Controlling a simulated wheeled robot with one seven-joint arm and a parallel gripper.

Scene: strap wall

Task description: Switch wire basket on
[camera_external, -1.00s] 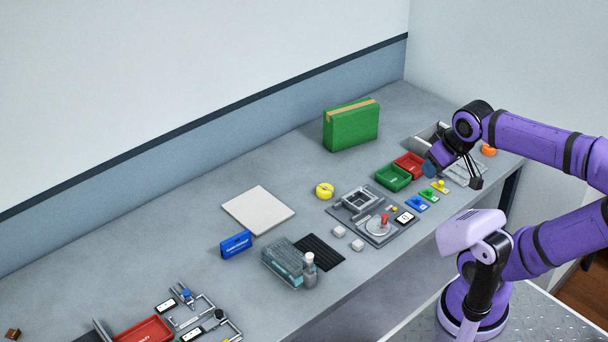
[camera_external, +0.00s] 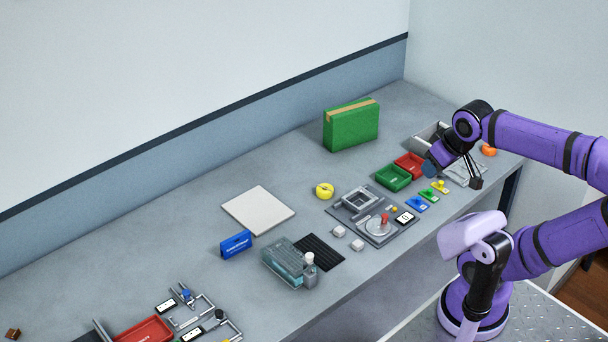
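No thing is clearly readable as a wire basket. A grey square frame (camera_external: 360,200) sits on a grey panel (camera_external: 340,212) at the middle right of the bench and may be it. On the same panel are a round disc (camera_external: 378,228) with an upright red-tipped lever (camera_external: 385,217) and a small black-and-white label or switch (camera_external: 405,217). My gripper (camera_external: 458,178) hangs over the bench to the right of this panel, apart from it, near small blue and yellow pieces. Its fingers are small and partly hidden, so its opening is unclear.
Green (camera_external: 393,178) and red (camera_external: 408,164) bins stand left of my gripper, with a grey tray (camera_external: 428,135) behind. A green box (camera_external: 351,126) stands farther back.

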